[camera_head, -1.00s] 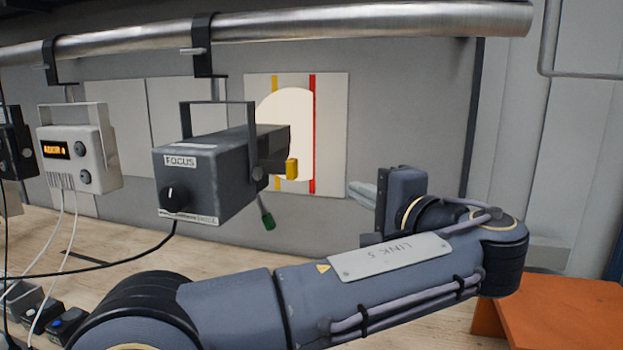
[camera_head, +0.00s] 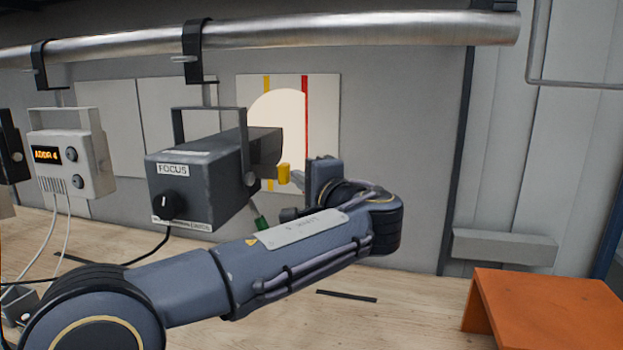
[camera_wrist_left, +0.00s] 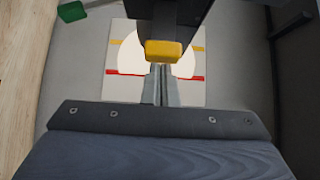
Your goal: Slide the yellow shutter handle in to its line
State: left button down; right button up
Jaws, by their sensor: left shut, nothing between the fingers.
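The yellow shutter handle (camera_head: 284,173) sticks out from the right side of the dark grey lamp (camera_head: 205,180) marked FOCUS. It also shows in the left wrist view (camera_wrist_left: 163,51), just ahead of the fingertips. My left gripper (camera_head: 297,180) is shut and empty, its fingers close beside the handle's right side; I cannot tell whether they touch it. The fingers also show in the left wrist view (camera_wrist_left: 160,70). On the wall, a white panel (camera_head: 325,120) carries a pale light patch (camera_head: 285,125), a yellow line (camera_head: 267,84) and a red line (camera_head: 305,95). My right gripper is out of view.
A green-tipped lever (camera_head: 261,222) hangs below the lamp. A white box with an orange display (camera_head: 65,165) hangs at the left with cables. A metal pipe (camera_head: 300,33) runs overhead.

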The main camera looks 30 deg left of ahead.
aim_at(281, 177)
pick_arm(q)
jog(key=shift+s+a+b, duration=0.25)
jog(key=shift+a+b, duration=0.05)
jog(key=shift+a, duration=0.65)
jog(key=shift+s+a+b, duration=0.25)
jog(key=shift+a, duration=0.7)
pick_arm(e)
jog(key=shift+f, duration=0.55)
pick_arm(q)
jog(key=shift+w+d, duration=0.1)
